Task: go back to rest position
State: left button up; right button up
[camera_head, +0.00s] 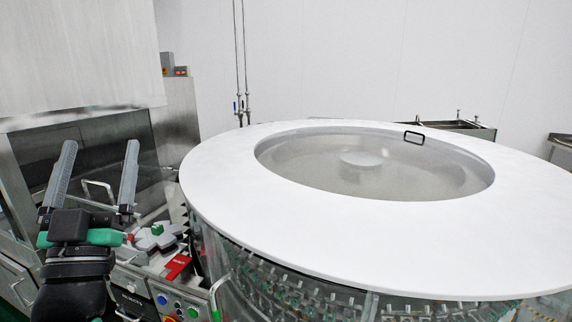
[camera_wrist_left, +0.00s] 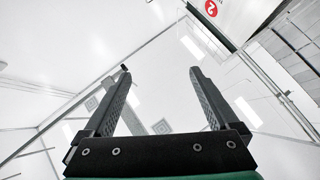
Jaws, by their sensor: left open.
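My left gripper (camera_head: 97,165) is in the lower left of the head view, its two grey ridged fingers pointing up and spread wide apart. It is empty. It also shows in the left wrist view (camera_wrist_left: 160,88), with nothing between the fingers and the white ceiling and walls behind them. In the head view it is left of the large round washer (camera_head: 232,178), apart from its white top. My right gripper is in neither view.
A control panel with coloured buttons (camera_head: 178,306) and a red item (camera_head: 177,266) are just right of my left arm. A steel cabinet (camera_head: 178,115) stands behind. A sink (camera_head: 450,125) is at the back right.

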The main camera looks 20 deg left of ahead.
pick_arm(q)
jog(key=s+d+r+m+t+h+p, duration=0.1)
jog(key=s+d+r+m+h+p, duration=0.15)
jog(key=s+d+r+h, duration=0.4)
jog(key=s+d+r+m+t+h+p, duration=0.2)
jog(key=s+d+r+m+h, duration=0.15)
jog(key=d+h, duration=0.6)
notch_tip(320, 180, up, 36)
jog(key=d+n+y+p, duration=0.1)
jog(key=d+y+p, duration=0.15)
jog(key=p, duration=3.35)
notch_tip(320, 180, down, 61)
jog(key=b, duration=6.1)
jog(key=shift+w+a+f, duration=0.2)
jog(key=shift+w+a, duration=0.05)
jog(key=shift+a, duration=0.15)
